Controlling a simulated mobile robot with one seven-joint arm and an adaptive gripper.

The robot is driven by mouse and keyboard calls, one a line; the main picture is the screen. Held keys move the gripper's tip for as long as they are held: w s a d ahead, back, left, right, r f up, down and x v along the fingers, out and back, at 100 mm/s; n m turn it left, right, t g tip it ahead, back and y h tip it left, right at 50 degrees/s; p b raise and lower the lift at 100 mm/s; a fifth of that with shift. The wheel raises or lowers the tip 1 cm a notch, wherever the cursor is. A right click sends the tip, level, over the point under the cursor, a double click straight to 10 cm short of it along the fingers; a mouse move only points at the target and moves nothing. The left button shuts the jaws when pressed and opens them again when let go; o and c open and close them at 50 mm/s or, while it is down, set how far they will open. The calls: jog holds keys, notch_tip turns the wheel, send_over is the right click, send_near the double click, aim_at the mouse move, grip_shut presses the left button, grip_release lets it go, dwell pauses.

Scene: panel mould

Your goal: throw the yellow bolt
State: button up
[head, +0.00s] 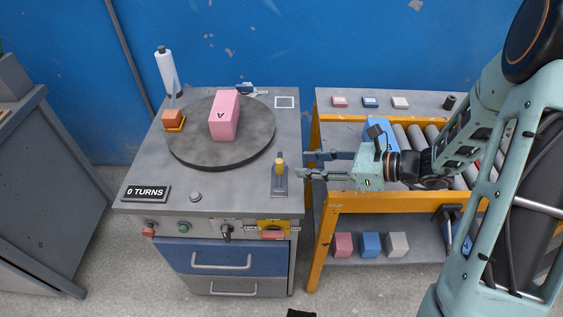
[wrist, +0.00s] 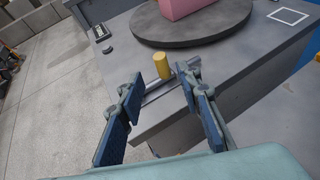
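The yellow bolt (head: 280,164) is a short upright knob on a grey slotted metal bracket (head: 279,186). It stands near the right edge of the grey cabinet's top. In the wrist view the yellow bolt (wrist: 163,65) shows just beyond the fingertips, with its metal rail below. My gripper (head: 305,165) comes from the right, with its two fingers spread and pointing at the bolt. In the wrist view my gripper (wrist: 160,85) is open and empty, with the bolt roughly in line with the gap. The fingers appear not to touch the bolt.
A round turntable (head: 190,154) carries a pink block (head: 224,117) marked A. A white bottle (head: 165,70) and an orange block (head: 173,118) stand at its left. A "0 TURNS" sign (head: 147,193) lies at the front left. An orange-framed roller rack (head: 318,223) is under my arm.

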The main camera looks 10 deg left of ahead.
aim_at(279, 163)
jog(key=x, duration=0.9)
jog(key=shift+a+f, duration=0.1)
jog(key=shift+c, duration=0.3)
grip_shut()
